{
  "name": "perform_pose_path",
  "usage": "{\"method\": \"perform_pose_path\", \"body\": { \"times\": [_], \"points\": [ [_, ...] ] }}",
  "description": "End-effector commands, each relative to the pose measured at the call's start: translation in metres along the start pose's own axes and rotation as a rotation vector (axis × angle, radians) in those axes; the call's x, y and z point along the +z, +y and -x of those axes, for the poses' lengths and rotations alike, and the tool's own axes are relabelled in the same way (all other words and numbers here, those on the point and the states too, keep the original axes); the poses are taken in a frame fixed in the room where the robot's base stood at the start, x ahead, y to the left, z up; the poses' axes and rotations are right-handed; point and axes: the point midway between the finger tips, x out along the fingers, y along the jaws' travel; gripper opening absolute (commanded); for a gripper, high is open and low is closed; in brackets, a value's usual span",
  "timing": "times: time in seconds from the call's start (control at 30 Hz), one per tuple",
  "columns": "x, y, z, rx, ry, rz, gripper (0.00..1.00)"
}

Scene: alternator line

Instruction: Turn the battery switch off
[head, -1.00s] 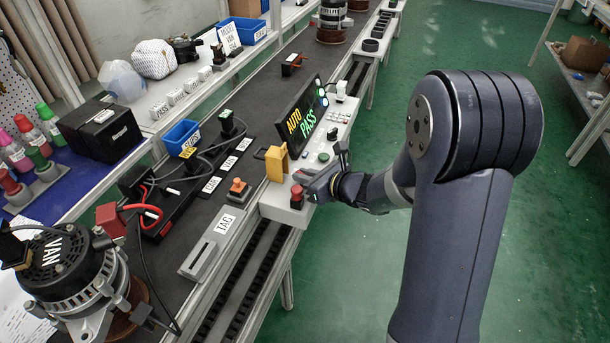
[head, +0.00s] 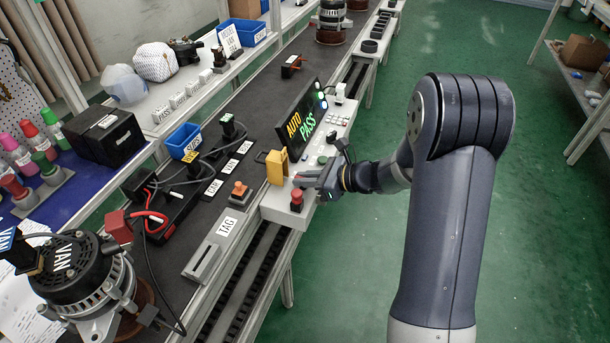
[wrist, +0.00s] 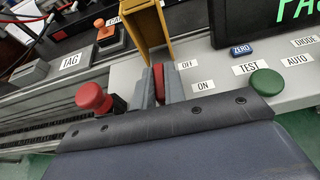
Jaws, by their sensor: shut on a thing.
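The battery switch is a red lever (wrist: 159,74) between OFF and ON labels on the grey control panel (head: 283,212). My gripper (wrist: 158,88) has its two grey fingers closed around this lever in the wrist view. In the head view my gripper (head: 303,180) reaches in from the right at the panel's near end, and the lever is hidden there. A yellow guard (head: 276,167) stands raised just behind the lever; it also shows in the wrist view (wrist: 148,28). The lever's exact tilt cannot be told.
A red mushroom button (head: 297,200) stands close to my gripper on the near side. A green button (wrist: 266,82) is to the right in the wrist view. The display (head: 301,122) reads AUTO PASS. An orange button (head: 239,190) sits on the bench to the left.

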Motion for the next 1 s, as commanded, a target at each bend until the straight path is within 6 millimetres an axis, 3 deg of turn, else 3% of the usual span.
{"method": "perform_pose_path", "body": {
  "times": [0.37,0.4,0.63,1.0],
  "points": [
    [0.0015,-0.0007,0.0004,0.021,-0.002,0.011,0.00],
    [0.0015,-0.0007,0.0004,0.021,-0.002,0.011,0.13],
    [0.0008,-0.0004,0.0003,0.021,-0.001,0.010,0.32],
    [0.0003,-0.0013,0.0092,0.018,-0.001,0.008,0.34]
  ]
}}
